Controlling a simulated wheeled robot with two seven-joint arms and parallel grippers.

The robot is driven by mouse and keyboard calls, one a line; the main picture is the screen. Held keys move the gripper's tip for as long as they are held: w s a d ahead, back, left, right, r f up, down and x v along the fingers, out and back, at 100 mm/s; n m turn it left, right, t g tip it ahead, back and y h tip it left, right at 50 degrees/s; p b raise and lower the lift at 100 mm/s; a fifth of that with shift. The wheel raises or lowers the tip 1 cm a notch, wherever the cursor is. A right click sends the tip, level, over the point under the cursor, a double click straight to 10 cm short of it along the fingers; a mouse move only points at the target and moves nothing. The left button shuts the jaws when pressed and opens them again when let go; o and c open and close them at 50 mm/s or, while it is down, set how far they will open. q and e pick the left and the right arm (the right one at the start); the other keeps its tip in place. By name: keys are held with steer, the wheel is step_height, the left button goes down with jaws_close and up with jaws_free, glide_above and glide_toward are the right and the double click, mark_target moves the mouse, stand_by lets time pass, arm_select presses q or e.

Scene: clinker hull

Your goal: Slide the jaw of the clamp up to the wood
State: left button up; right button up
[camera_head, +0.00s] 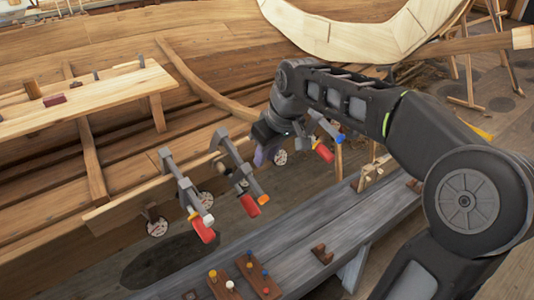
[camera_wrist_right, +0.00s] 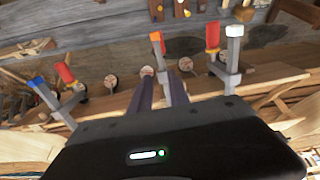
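Three grey metal bar clamps with red handles hang on the planked hull's lower edge. In the head view the left clamp (camera_head: 182,185) has a white tip, the middle clamp (camera_head: 238,168) an orange tip and the right clamp (camera_head: 322,128) a blue tip. My right gripper (camera_head: 263,155) is just right of the middle clamp, partly hidden by its own wrist. In the right wrist view its two dark fingers (camera_wrist_right: 160,82) are apart, with the middle clamp's red handle (camera_wrist_right: 161,44) beyond them. I see nothing clearly held. Contact with the clamp cannot be told. My left gripper is out of view.
A grey bench (camera_head: 325,225) runs below the clamps, with wooden peg boards (camera_head: 226,283) at its front. The plank edge (camera_head: 125,207) runs behind the clamps. A plank shelf (camera_head: 90,98) is at left. The neighbouring clamps stand close on both sides.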

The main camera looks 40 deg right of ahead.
mark_target(249, 172)
steer(key=b+x, duration=0.6)
steer(key=x, duration=0.5)
steer(key=shift+b+x, duration=0.55)
steer(key=shift+x, duration=0.25)
steer(key=shift+w+r+p, duration=0.3)
steer(key=shift+w+p, duration=0.2)
steer(key=shift+w, duration=0.2)
steer(key=shift+c, duration=0.4)
steer(key=shift+w+a+r+p, duration=0.25)
steer(key=shift+w+r+p, duration=0.6)
steer(key=shift+w+p, duration=0.1)
stand_by(0.7)
steer(key=shift+s+f, duration=0.15)
steer(key=shift+s+f+b, duration=0.3)
steer(key=shift+s+b, duration=0.1)
steer(key=shift+b, duration=0.05)
steer(key=shift+o, duration=0.3)
steer(key=shift+d, duration=0.1)
steer(key=shift+o, duration=0.9)
steer(key=shift+r, duration=0.1)
